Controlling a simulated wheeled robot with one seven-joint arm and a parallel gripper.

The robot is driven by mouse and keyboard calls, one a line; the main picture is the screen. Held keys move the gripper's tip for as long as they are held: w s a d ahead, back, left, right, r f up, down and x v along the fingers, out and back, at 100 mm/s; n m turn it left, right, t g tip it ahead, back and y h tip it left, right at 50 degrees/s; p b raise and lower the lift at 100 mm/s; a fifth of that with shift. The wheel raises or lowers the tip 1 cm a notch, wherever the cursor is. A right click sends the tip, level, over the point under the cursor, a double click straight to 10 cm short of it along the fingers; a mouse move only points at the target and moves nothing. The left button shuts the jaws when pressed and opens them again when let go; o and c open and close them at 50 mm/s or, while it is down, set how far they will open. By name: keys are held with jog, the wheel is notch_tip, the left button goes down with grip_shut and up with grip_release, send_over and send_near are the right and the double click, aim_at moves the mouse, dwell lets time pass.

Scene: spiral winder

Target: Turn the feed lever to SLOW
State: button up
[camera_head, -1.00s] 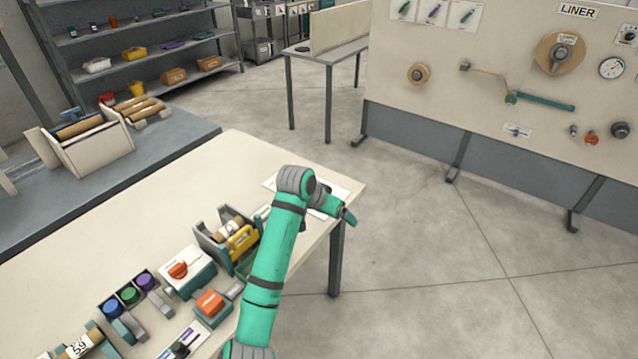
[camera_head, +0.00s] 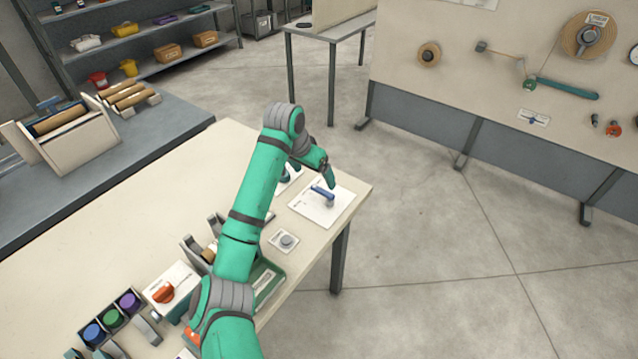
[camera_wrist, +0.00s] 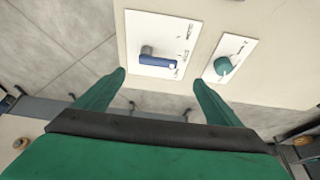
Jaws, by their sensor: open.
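A lever with a blue handle (camera_head: 322,193) stands on a white plate (camera_head: 305,210) near the table's far right corner. In the wrist view, the blue handle (camera_wrist: 157,62) reaches right from a grey pivot, beside small labels too blurred to read. A green knob (camera_wrist: 223,66) sits on a second white plate to its right. My gripper (camera_wrist: 159,78) is open and empty, its two green fingers pointing toward the lever plate. The lever lies beyond the fingertips, between their lines, with no visible contact. In the head view, my gripper (camera_head: 327,178) is close above the lever, its fingers hard to make out.
A grey round button (camera_head: 286,241) on a small plate is nearer on the table. The floor right of the table is clear. A wall panel (camera_head: 450,95) stands beyond.

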aim_at(322, 190)
jog(key=x, duration=0.9)
jog(key=shift+s+d+f, duration=0.1)
jog(key=shift+s+f, duration=0.05)
jog(key=shift+s, duration=0.15)
jog(key=c, duration=1.5)
